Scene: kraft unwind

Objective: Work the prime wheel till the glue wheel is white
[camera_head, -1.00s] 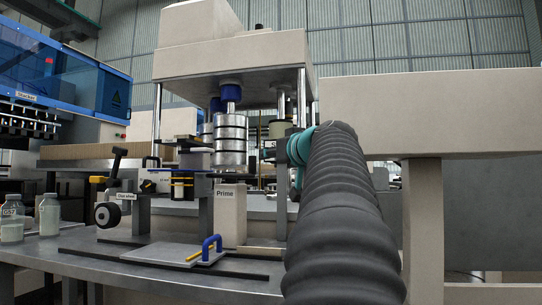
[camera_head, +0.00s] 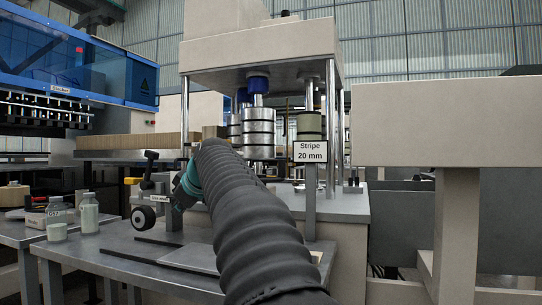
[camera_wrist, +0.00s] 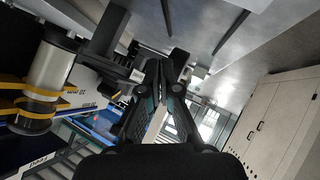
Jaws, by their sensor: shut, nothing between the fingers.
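In the head view a small dark wheel with a pale hub (camera_head: 143,217) stands at the table's left side, beside a small label (camera_head: 160,198) that is hard to read. Its rim looks dark, not white. My arm crosses the middle of this view and its end hides the Prime block and my fingers. In the wrist view my gripper (camera_wrist: 164,72) is shut and empty. Its fingertips are near a dark bracket-like part (camera_wrist: 118,74); I cannot tell if they touch. A pale cylinder with yellow bands (camera_wrist: 50,70) is at the left; I cannot tell which part it is.
Metal rollers (camera_head: 259,135) hang under the machine's beige head. A "Stripe 20 mm" sign (camera_head: 310,151) stands right of my arm. Bottles (camera_head: 88,212) stand at the left. A black lever (camera_head: 150,165) rises above the small wheel. Rails (camera_head: 155,262) lie on the table.

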